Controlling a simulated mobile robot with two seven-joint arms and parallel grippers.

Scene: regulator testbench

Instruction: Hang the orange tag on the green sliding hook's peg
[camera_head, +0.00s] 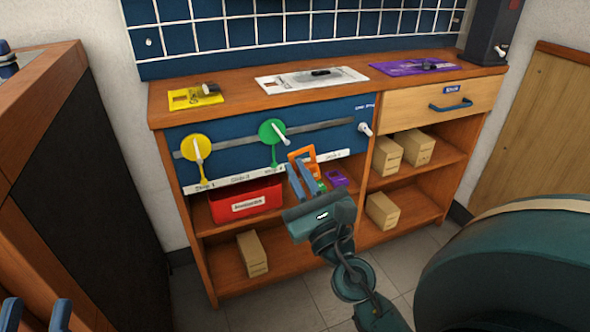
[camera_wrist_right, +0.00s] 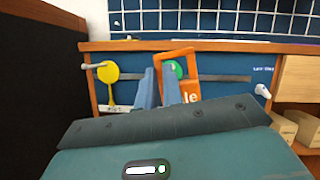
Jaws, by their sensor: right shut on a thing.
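The orange tag (camera_head: 302,154) is a flat piece with a large opening. My right gripper (camera_head: 299,178) is shut on its lower part and holds it up in front of the cabinet, right of the green sliding hook (camera_head: 271,131). That hook is a green disc on a rail with a white peg (camera_head: 281,134) sticking out. In the right wrist view the tag (camera_wrist_right: 190,88) is ahead of the fingers (camera_wrist_right: 158,88), and part of the green disc (camera_wrist_right: 175,68) shows through its opening. The tag looks apart from the peg. My left gripper (camera_head: 39,314) is open at the lower left.
A yellow hook (camera_head: 197,149) sits left on the same rail (camera_head: 235,140). A white knob (camera_head: 365,129) is at the panel's right. A red bin (camera_head: 246,202), a purple item (camera_head: 337,178) and several cardboard boxes (camera_head: 387,157) are on the shelves. Yellow, white and purple sheets lie on top.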

